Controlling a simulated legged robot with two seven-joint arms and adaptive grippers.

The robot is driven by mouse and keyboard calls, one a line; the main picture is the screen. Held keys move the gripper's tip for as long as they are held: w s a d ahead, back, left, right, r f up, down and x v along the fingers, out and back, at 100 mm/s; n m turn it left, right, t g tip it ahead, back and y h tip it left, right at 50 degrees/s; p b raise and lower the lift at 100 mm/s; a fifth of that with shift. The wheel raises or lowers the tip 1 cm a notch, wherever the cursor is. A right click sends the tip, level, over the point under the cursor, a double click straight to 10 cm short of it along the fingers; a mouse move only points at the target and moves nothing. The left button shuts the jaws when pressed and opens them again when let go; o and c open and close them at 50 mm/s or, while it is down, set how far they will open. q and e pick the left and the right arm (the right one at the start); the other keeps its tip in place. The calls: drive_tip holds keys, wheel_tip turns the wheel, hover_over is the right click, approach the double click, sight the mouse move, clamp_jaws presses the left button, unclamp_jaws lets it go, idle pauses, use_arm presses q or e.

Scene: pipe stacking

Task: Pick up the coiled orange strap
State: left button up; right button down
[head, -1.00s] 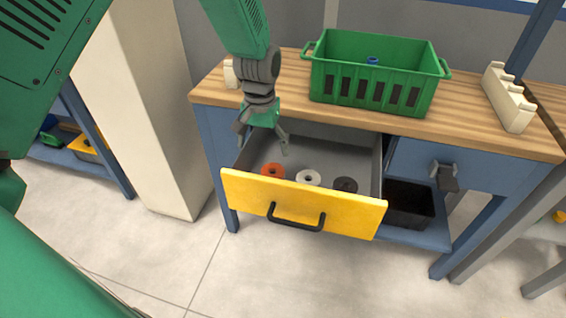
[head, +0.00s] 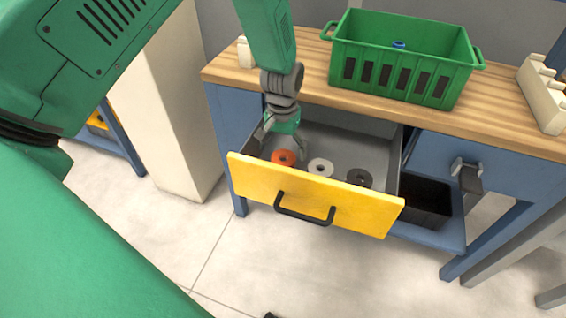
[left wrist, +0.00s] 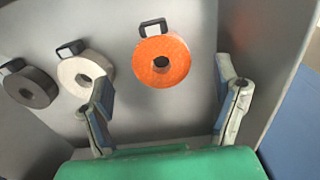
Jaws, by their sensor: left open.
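The coiled orange strap (head: 284,158) lies in the open drawer, at the left of a row of three coils. It shows in the left wrist view as an orange ring (left wrist: 163,62) with a dark buckle above it. My left gripper (head: 284,146) is open and empty, reaching down into the drawer just above the orange strap. In the left wrist view its two fingers stand apart, with the strap ahead between them and clear of both. My right gripper is not in view.
A white coil (head: 320,167) and a dark grey coil (head: 359,178) lie to the right of the orange one. The drawer's yellow front (head: 310,199) and grey walls surround them. A green crate (head: 402,60) stands on the wooden bench top (head: 490,120).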

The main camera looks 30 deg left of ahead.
sight(283, 159)
use_arm(q)
wheel_tip(283, 159, down, 5)
drive_tip(key=shift+w+r+b, duration=0.15)
drive_tip(key=shift+r+b, duration=0.05)
drive_tip(key=shift+b, duration=0.4)
drive_tip(key=shift+r, duration=0.1)
drive_tip(key=c, duration=1.3)
